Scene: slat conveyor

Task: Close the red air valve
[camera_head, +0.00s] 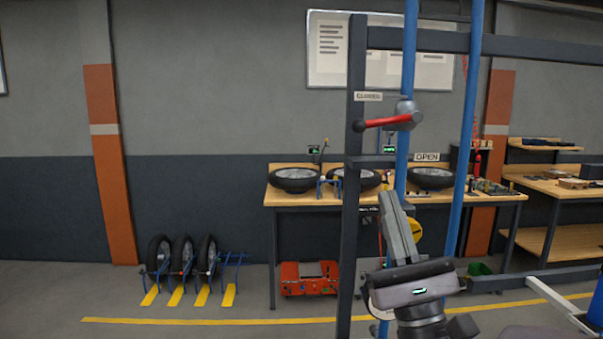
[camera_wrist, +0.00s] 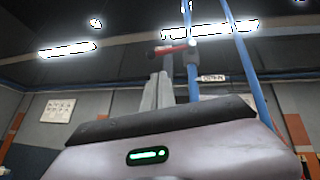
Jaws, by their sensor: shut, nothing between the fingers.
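The red air valve handle (camera_head: 388,122) sits high on a blue vertical pipe (camera_head: 408,60). It reaches left from a grey valve body (camera_head: 405,108), nearly level and crosswise to the pipe, with a dark knob at its left end. The knob is just below the CLOSED label (camera_head: 368,96); the OPEN label (camera_head: 427,157) is lower right. My gripper (camera_head: 384,195) points up, shut and empty, below the handle and apart from it. In the wrist view, my gripper (camera_wrist: 161,78) shows below the red handle (camera_wrist: 170,49).
A dark metal frame (camera_head: 353,220) stands around the pipes, with a second blue pipe (camera_head: 468,120) to the right. Behind is a workbench (camera_head: 285,196) with wheels. More wheels (camera_head: 183,255) stand in a floor rack at left. Open floor lies at front left.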

